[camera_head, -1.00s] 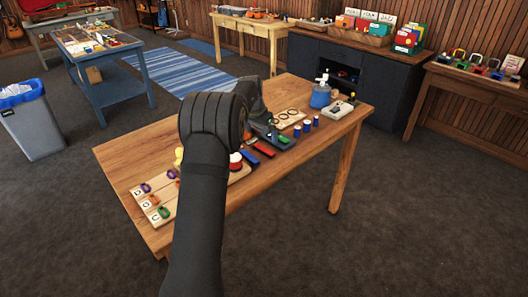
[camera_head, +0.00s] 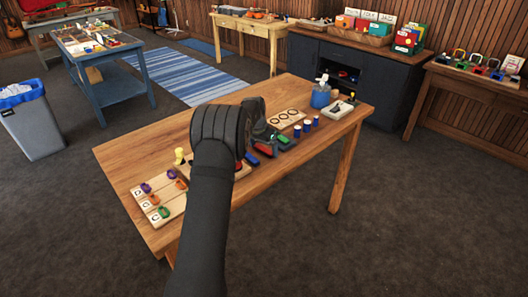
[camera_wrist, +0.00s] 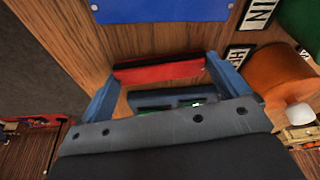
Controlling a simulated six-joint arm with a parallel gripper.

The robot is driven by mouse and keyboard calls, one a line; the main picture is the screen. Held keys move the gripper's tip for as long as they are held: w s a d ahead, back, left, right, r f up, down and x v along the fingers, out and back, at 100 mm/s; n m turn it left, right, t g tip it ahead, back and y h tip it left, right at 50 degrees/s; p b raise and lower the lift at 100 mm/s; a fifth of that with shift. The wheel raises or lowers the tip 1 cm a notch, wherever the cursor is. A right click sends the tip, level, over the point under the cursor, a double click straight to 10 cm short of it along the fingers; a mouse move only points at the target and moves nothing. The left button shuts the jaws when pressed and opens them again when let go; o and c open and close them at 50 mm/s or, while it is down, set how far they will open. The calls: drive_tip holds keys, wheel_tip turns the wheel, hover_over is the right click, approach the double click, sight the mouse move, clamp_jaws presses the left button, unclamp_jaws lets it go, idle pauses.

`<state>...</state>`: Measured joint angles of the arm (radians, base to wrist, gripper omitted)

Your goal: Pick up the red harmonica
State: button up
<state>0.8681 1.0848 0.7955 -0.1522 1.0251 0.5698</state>
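The red harmonica (camera_head: 252,160) lies on the wooden table and is partly hidden by my arm in the head view. In the wrist view the red harmonica (camera_wrist: 158,71) lies crosswise between the tips of my gripper's two blue-grey fingers. My gripper (camera_wrist: 162,68) is open, one finger by each end of the harmonica. I cannot tell whether the fingers touch it. In the head view my wrist hides most of the gripper.
A blue harmonica (camera_wrist: 160,10) lies just beyond the red one. A green harmonica (camera_head: 286,142) lies farther right. An orange-brown round object (camera_wrist: 280,78) stands close to the right finger.

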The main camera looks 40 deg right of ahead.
drive_tip(key=c, duration=0.4)
drive_tip(key=shift+r, duration=0.1)
drive_tip(key=shift+r, duration=0.7)
wheel_tip(320, 180, up, 3)
drive_tip(key=shift+f, duration=0.1)
drive_tip(key=s+d+r, duration=0.2)
drive_tip(key=s+r, duration=0.4)
drive_tip(key=s, duration=0.4)
drive_tip(key=m+g, duration=0.3)
drive_tip(key=m, duration=0.7)
approach(264, 149)
drive_tip(key=a+r, duration=0.2)
drive_tip(key=a, duration=0.4)
drive_tip(key=w+a+m+y, duration=0.3)
drive_tip(key=w+a+m, duration=0.6)
drive_tip(key=a, duration=0.3)
drive_tip(key=shift+g, duration=0.4)
drive_tip(key=shift+w+x, duration=0.2)
drive_tip(key=shift+x, duration=0.75)
drive_tip(key=shift+w+x, duration=0.2)
drive_tip(key=shift+x, duration=0.7)
drive_tip(key=shift+w+x, duration=0.2)
drive_tip(key=shift+x, duration=0.75)
